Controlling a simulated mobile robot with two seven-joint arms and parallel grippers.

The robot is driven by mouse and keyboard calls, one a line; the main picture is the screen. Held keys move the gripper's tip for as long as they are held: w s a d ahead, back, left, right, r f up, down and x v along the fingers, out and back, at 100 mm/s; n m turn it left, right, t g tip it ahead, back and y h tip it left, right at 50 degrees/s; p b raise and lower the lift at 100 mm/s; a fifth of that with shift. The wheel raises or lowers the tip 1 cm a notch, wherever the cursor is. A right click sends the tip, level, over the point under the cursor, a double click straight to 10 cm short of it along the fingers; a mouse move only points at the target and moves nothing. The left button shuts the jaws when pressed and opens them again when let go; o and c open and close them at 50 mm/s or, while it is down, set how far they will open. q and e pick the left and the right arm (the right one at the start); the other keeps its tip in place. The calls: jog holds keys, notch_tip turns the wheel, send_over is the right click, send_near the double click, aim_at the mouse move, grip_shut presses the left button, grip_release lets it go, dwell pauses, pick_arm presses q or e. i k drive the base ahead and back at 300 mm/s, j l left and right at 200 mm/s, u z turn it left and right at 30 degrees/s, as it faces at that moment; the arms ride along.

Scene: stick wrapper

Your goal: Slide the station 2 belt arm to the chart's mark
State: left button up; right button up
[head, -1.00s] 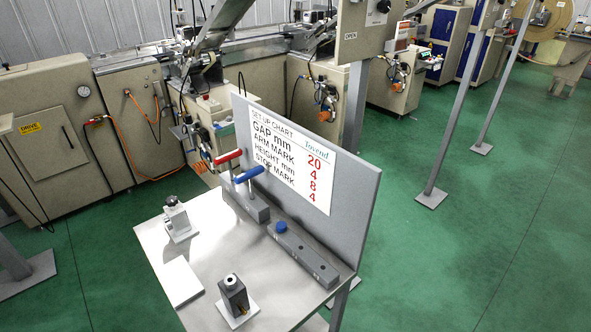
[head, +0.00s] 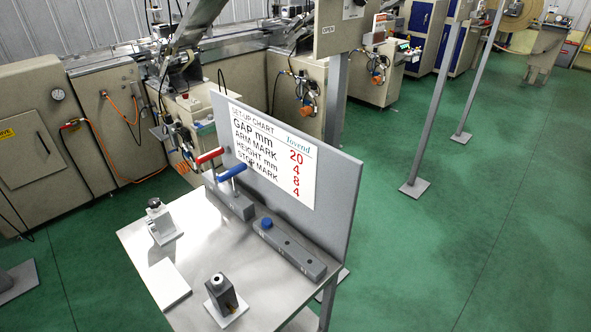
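The set-up chart (head: 272,150) is a white sheet on a grey upright board behind a small steel table. It reads gap mm 20, arm mark 4, height mm 8, stop mark 4. Beige wrapper stations with hoses and mounted mechanisms (head: 187,75) stand behind the table. I cannot tell which is station 2, and no belt arm or mark scale can be made out at this distance. Neither of my grippers is in view.
The steel table (head: 212,262) holds a grey block with red and blue T-handles (head: 232,172), a grey bar with a blue knob (head: 267,223), two small gauge blocks (head: 221,290) and a white pad (head: 163,284).

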aim_at(298, 18)
jog(key=l+u, duration=0.15)
jog(key=l, duration=0.25)
jog(key=k+l+u, duration=0.15)
jog(key=l, duration=0.25)
jog(key=l+u, duration=0.2)
jog(key=l, duration=0.2)
jog(key=l+u, duration=0.3)
jog(key=l, duration=0.15)
jog(key=l+u, duration=0.65)
jog(key=l, duration=0.3)
jog(key=l+u, duration=0.35)
jog(key=l, duration=0.3)
jog(key=l+u, duration=0.35)
jog(key=l, duration=0.25)
jog(key=l+u, duration=0.4)
jog(key=l, duration=0.5)
jog(key=k+l+u, duration=0.1)
jog(key=l+u, duration=0.3)
jog(key=l, duration=0.5)
